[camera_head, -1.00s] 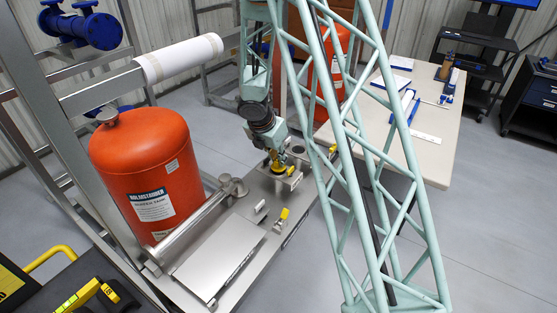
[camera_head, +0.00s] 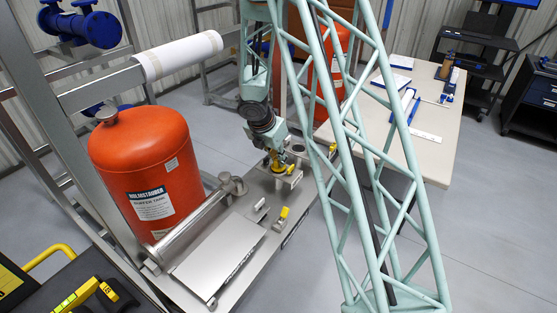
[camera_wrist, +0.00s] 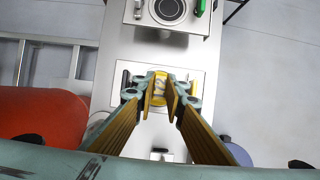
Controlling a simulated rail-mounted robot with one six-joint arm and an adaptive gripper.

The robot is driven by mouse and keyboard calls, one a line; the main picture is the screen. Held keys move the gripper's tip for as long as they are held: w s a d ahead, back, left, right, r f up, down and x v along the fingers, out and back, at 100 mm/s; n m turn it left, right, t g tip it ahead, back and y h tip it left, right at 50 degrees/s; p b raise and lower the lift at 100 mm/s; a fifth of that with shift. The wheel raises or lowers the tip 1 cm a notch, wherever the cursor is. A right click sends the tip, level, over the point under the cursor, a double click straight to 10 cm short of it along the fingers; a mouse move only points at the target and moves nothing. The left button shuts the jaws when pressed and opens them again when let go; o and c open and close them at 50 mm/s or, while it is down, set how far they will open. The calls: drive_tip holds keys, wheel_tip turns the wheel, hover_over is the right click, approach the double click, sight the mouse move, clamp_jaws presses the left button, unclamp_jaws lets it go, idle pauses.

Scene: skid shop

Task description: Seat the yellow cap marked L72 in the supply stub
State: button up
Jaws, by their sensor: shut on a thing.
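My gripper (camera_head: 277,163) is low over the steel skid, at a small raised steel block (camera_head: 287,180). In the wrist view my gripper (camera_wrist: 158,92) is shut on a yellow cap (camera_wrist: 158,87), which sits between the fingertips with dark marking on it. The marking is too small to read. The cap is over the block's plate (camera_wrist: 193,76). The fingers hide what is directly under the cap, so I cannot tell whether it is in a stub or above one.
A dark round opening (camera_wrist: 170,9) lies beyond the block, with a green handle (camera_wrist: 200,7) beside it. An orange buffer tank (camera_head: 145,175), a steel pipe (camera_head: 190,229) and a yellow-handled valve (camera_head: 282,215) stand near. A beige table (camera_head: 437,150) is at the right.

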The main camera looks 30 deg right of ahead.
drive_tip(key=shift+f+b, duration=0.3)
idle(0.4)
drive_tip(key=o, duration=0.9)
drive_tip(key=shift+c, duration=0.9)
drive_tip(key=shift+r, duration=0.1)
drive_tip(key=shift+r+p, duration=3.6)
drive_tip(key=shift+r, duration=0.3)
drive_tip(key=shift+r, duration=0.1)
